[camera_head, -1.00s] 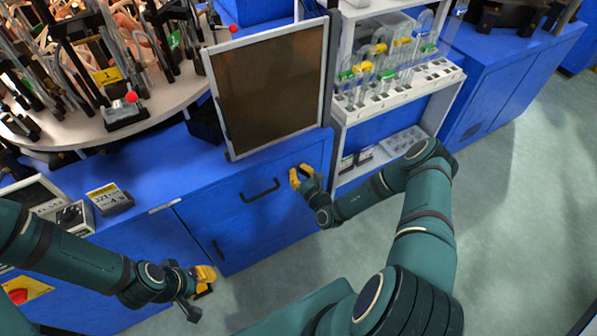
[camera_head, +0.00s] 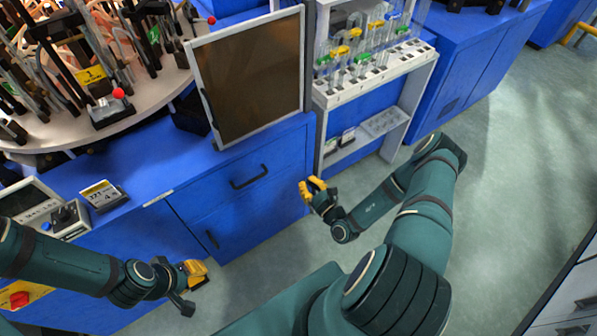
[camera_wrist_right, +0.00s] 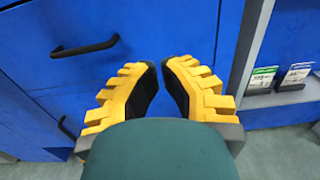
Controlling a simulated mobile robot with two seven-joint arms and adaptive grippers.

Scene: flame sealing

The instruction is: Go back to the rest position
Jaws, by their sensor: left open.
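My left gripper (camera_head: 198,274) has yellow fingers and hangs low in front of the blue cabinet at the lower left of the head view. It is open and I see nothing in it. My right gripper (camera_head: 311,187) is in front of the cabinet's right edge, beside the drawers and above the floor. In the right wrist view its two yellow fingers (camera_wrist_right: 160,80) lean toward each other with a narrow gap between them. It is open and empty. Whether it is touching the cabinet is not clear, but it appears apart from it.
A blue cabinet with drawer handles (camera_head: 249,177) carries a framed dark panel (camera_head: 250,75). A white shelf rack (camera_head: 368,92) holds tubes with coloured caps. A round table (camera_head: 150,95) with stands is at upper left. The floor (camera_head: 500,150) at right is open.

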